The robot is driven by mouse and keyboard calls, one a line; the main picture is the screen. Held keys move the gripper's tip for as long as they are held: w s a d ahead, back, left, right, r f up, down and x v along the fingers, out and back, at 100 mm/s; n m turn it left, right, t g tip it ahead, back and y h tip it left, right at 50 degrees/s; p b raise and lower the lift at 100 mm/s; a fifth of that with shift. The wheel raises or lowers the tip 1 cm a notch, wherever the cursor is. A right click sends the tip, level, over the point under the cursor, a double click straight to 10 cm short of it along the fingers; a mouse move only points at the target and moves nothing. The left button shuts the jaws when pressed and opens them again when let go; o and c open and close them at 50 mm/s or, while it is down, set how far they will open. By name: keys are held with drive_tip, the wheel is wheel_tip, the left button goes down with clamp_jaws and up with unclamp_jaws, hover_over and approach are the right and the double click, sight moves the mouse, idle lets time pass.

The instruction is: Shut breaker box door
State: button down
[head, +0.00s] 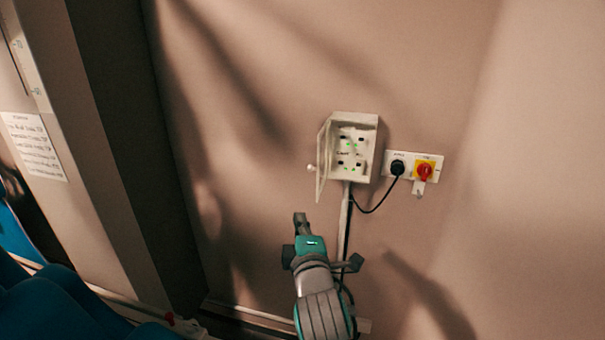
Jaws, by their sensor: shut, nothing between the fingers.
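The breaker box (354,150) is a small pale box on the wall, with switches and green lights showing inside. Its door (322,162) stands open on the left side, swung out from the wall, with a small round knob (311,168) on it. My gripper (301,219) is below and a little left of the door, apart from it. It is shut and empty. The fingertips are small and dark in this view.
Right of the box, a wall plate (428,163) carries a black plug (397,168) with a hanging cable and a red-yellow rotary switch (424,171). A conduit (344,207) runs down from the box. A dark door frame and a paper notice (34,146) are at left. The wall left of the box is bare.

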sight(318, 159)
wheel_tip(318, 159, up, 6)
drive_tip(key=w+a+n, duration=0.1)
drive_tip(key=w+a, duration=0.1)
drive_tip(key=w+d, duration=0.3)
drive_tip(key=w, duration=0.6)
drive_tip(key=shift+w+r, duration=0.1)
idle(0.4)
drive_tip(key=shift+d, duration=0.2)
